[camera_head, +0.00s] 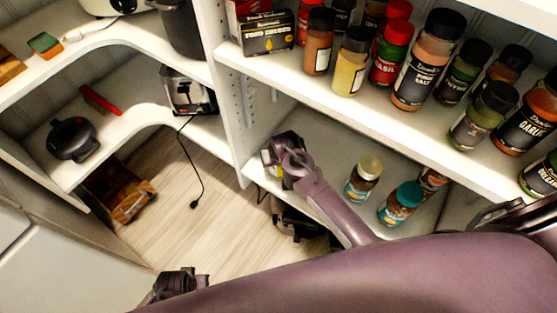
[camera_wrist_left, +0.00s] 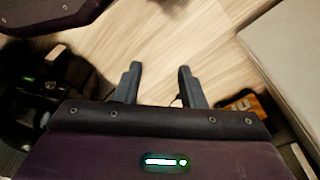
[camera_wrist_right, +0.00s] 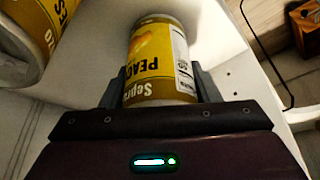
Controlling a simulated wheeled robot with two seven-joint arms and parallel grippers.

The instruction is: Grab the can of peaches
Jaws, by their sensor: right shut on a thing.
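The can of peaches (camera_wrist_right: 152,62) has a yellow label with "PEACH" lettering and sits between the fingers of my right gripper (camera_wrist_right: 162,88), which is shut on it. In the head view this gripper (camera_head: 276,160) is at the left end of the lower white shelf, mostly hiding the can (camera_head: 267,158). I cannot tell whether the can still touches the shelf. My left gripper (camera_wrist_left: 160,78) is open and empty above the wood floor; in the head view it shows at the bottom left (camera_head: 178,284).
Another yellow-labelled can (camera_wrist_right: 22,42) stands close to the left in the right wrist view. Two jars (camera_head: 363,180) (camera_head: 401,204) stand right of my right gripper. Spice bottles (camera_head: 430,60) line the shelf above. A white upright panel (camera_head: 228,100) is to the left.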

